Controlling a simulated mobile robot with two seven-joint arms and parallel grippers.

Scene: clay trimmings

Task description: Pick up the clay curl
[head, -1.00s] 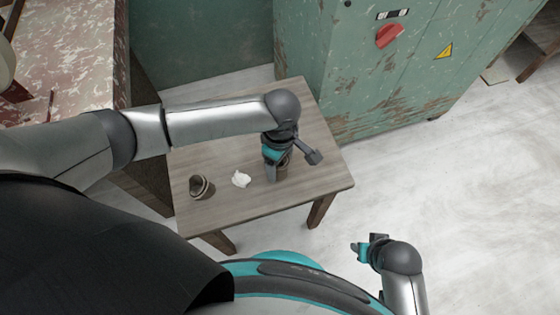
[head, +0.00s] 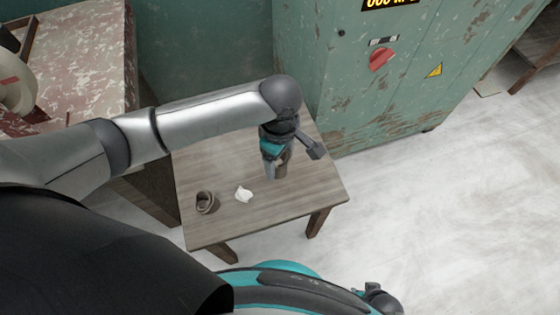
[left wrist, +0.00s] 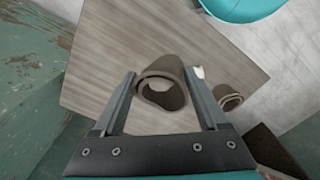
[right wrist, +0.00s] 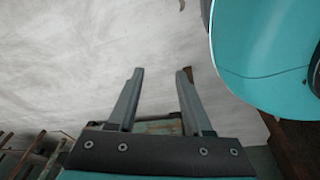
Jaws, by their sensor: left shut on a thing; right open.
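My left gripper (head: 276,165) is shut on a brown, hollow, rolled piece (head: 282,162) that looks like a clay curl, over the back right part of the wooden table. In the left wrist view, this piece (left wrist: 150,78) fills the gap between the fingers, its open end showing a pale inside. A similar brown hollow piece (head: 207,202) lies at the table's left front, and it also shows in the left wrist view (left wrist: 229,97). My right gripper (right wrist: 160,75) is open and empty, away from the table.
A white crumpled scrap (head: 244,194) lies on the wooden table (head: 225,228), right of the loose brown piece. A worn green cabinet (head: 400,75) stands behind the table, and a paint-flaked red bench (head: 90,70) is at left. The floor at right is clear.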

